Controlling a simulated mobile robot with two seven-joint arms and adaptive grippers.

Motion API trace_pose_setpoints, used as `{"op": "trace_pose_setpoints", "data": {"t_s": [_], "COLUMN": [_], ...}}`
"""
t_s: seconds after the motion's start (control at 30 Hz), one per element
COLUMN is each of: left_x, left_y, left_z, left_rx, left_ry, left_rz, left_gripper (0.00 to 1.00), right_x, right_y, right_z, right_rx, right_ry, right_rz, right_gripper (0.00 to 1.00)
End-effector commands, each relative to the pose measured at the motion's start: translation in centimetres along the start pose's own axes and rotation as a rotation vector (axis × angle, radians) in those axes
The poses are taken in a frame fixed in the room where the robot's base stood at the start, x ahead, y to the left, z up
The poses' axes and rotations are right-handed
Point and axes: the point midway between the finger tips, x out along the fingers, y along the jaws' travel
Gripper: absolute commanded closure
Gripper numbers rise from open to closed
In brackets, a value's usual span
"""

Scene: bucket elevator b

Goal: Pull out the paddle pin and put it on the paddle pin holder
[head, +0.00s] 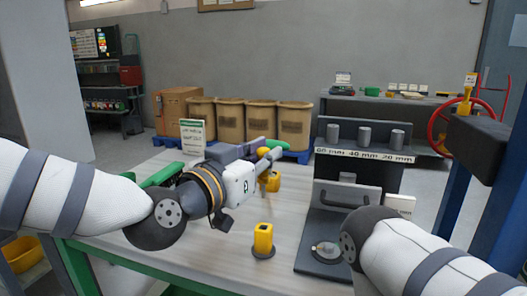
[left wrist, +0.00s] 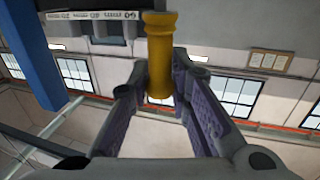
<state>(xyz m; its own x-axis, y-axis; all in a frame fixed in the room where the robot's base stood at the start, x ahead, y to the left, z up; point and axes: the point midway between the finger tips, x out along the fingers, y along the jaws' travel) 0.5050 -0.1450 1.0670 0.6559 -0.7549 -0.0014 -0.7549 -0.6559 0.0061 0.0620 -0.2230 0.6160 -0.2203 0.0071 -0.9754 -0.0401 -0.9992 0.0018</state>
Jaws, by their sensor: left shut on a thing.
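My left gripper (head: 262,150) is above the table, its fingers pointing away. In the left wrist view my left gripper (left wrist: 160,85) is shut on a yellow pin (left wrist: 160,45), a round rod with a collar at its end. In the head view the held pin (head: 263,152) shows only as a small yellow bit at the fingertips. A dark stand (head: 331,209) on the right has several grey cylinders on top and a strip marked 60, 40 and 20 mm. I cannot tell which part is the pin holder. My right gripper is out of view; only my right arm shows.
A yellow block on a dark round base (head: 263,240) stands on the table (head: 215,262) in front of the left gripper. Another yellow piece (head: 271,181) is just beyond the gripper. A white-and-green sign (head: 192,136) stands at the back left. Several tan bins (head: 262,122) are behind.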

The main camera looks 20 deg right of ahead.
Motion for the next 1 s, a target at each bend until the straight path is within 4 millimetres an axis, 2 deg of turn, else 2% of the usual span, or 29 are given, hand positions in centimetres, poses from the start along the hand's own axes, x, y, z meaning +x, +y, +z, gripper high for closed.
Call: {"op": "trace_pose_setpoints", "data": {"t_s": [0.2, 0.4, 0.6, 1.0], "left_x": [0.1, 0.1, 0.0, 0.0], "left_y": [0.0, 0.0, 0.0, 0.0], "left_z": [3.0, 5.0, 5.6, 5.5], "left_rx": [-0.005, -0.003, -0.001, 0.001], "left_ry": [-0.003, -0.002, 0.001, 0.002], "left_rz": [0.001, 0.001, 0.001, 0.001], "left_gripper": [1.0, 1.0, 1.0, 1.0], "right_x": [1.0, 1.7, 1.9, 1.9], "right_y": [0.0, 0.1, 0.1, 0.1], "right_z": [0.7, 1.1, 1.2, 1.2], "right_rx": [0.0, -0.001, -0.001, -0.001], "right_ry": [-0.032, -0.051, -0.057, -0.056], "right_rz": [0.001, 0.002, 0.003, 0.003], "right_gripper": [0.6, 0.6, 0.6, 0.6]}}
